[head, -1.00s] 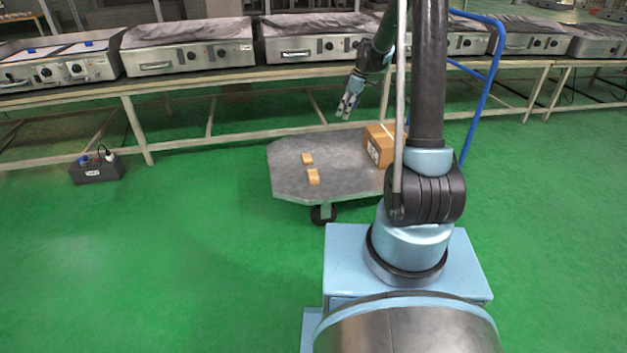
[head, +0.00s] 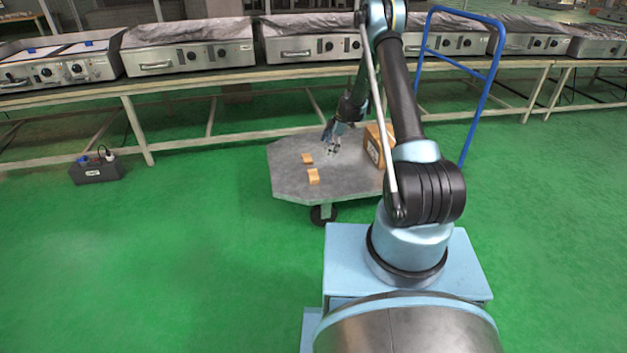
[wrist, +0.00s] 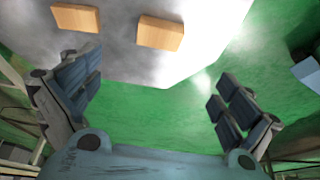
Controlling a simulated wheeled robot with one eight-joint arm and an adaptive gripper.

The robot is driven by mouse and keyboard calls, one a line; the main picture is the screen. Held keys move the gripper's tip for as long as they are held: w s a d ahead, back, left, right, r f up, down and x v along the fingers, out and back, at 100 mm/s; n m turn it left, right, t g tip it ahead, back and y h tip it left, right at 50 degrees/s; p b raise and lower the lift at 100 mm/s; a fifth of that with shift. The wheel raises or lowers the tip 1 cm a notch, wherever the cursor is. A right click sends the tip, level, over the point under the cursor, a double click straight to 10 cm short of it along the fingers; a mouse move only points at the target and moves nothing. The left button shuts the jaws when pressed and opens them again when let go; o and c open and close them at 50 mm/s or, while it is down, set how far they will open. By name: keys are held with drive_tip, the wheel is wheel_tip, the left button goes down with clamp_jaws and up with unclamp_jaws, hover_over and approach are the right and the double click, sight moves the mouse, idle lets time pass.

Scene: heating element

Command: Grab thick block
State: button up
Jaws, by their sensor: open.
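Two small orange-tan wooden blocks lie on the grey cart top (head: 290,180). The nearer block (head: 313,177) looks larger and thicker than the farther block (head: 307,158). In the wrist view, one block (wrist: 160,33) lies near the top middle with a side face showing, and a flatter-looking block (wrist: 75,17) lies at upper left. My gripper (head: 333,150) is open and empty, above the cart to the right of both blocks. In the wrist view its fingers (wrist: 150,95) are spread wide, with both blocks beyond them and nothing between them.
A cardboard box (head: 374,147) stands on the cart's right part, close to my gripper. The cart's blue handle (head: 487,95) rises behind. A long bench (head: 190,82) with steel heating units runs along the back. A black box (head: 97,168) sits on the open green floor at left.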

sight(314, 174)
drive_tip(key=x, duration=1.7)
drive_tip(key=shift+a+f, duration=0.2)
drive_tip(key=shift+a, duration=0.1)
drive_tip(key=c, duration=1.2)
